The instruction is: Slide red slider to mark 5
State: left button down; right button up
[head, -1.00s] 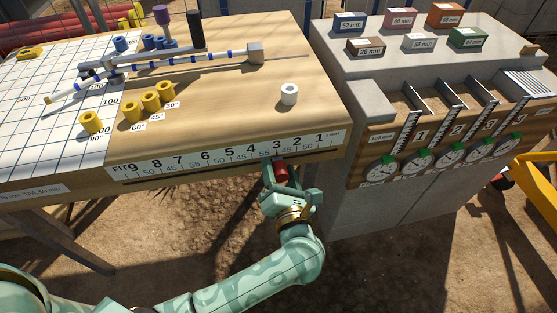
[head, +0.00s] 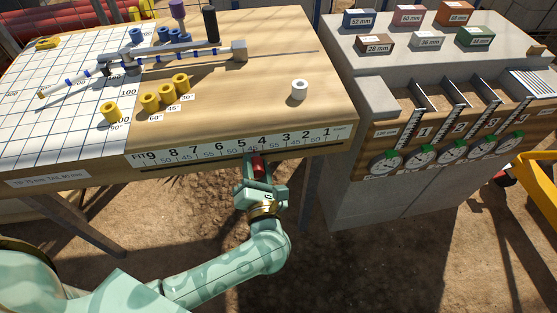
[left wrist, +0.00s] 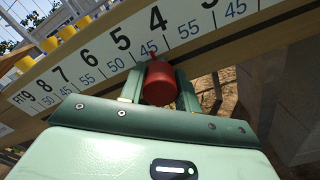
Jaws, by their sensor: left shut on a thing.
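The red slider (head: 258,166) sits on the front edge of the wooden table, below the numbered scale (head: 234,147). In the head view it is just below the number 4, slightly toward 5. In the left wrist view the red slider (left wrist: 160,84) is a rounded red knob just below the blue 45, between the large 5 and 4. My left gripper (head: 259,178) reaches up from below and is shut on the slider. Its fingers (left wrist: 160,88) flank the knob in the left wrist view. Mark 5 (head: 241,145) is left of the slider. My right gripper is not in view.
A white ring (head: 299,90) and several yellow cylinders (head: 165,93) stand on the table above the scale. A grey block bench (head: 360,200) with dials stands to the right. The front edge left of the slider is clear.

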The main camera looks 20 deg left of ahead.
pick_arm(q)
jog(key=shift+s+a, duration=0.75)
jog(key=shift+a, duration=0.25)
jog(key=c, duration=1.1)
grip_release()
jog(key=shift+o, duration=0.2)
jog(key=p+v, duration=0.3)
jog(key=v, duration=1.3)
jog(key=shift+d, duration=0.15)
jog(key=shift+s, duration=0.1)
